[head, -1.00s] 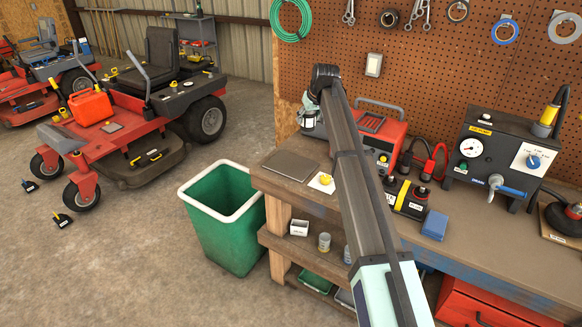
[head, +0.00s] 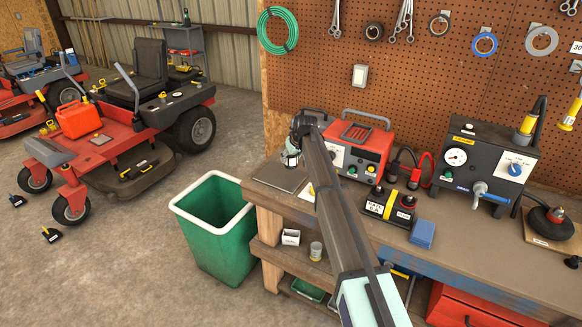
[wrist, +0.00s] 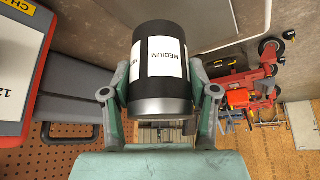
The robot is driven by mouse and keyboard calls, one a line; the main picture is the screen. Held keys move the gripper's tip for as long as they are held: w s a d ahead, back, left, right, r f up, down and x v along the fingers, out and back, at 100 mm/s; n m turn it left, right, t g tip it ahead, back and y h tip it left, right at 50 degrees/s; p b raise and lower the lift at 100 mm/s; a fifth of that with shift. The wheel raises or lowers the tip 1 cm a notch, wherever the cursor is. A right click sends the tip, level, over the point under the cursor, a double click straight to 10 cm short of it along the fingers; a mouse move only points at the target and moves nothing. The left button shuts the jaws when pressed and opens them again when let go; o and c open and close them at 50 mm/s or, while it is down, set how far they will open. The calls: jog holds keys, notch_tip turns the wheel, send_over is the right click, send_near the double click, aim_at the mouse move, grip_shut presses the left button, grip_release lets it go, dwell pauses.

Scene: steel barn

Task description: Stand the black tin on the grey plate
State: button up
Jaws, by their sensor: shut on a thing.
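The black tin (wrist: 162,85) has a white label reading "MEDIUM" and a bare metal band at one end. My gripper (wrist: 160,100) is shut on its sides in the wrist view. In the head view the tin (head: 291,159) shows small below my gripper (head: 294,150), roughly upright, at the far side of the grey plate (head: 277,177). The plate lies flat at the left end of the bench. My arm hides part of that area, and I cannot tell whether the tin touches the plate.
A red charger (head: 372,150) stands just right of the gripper. A black-and-yellow battery (head: 388,205) and a blue box (head: 422,234) lie farther right on the bench. The pegboard (head: 420,90) rises behind. A green bin (head: 215,228) stands on the floor to the left.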

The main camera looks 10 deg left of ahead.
jog(key=shift+f+p, duration=0.85)
jog(key=shift+f, duration=2.45)
jog(key=shift+f, duration=0.2)
jog(key=o, duration=1.4)
jog(key=shift+r, duration=0.15)
jog(key=b+v, duration=0.3)
jog(key=v, duration=0.9)
jog(key=shift+b, duration=0.3)
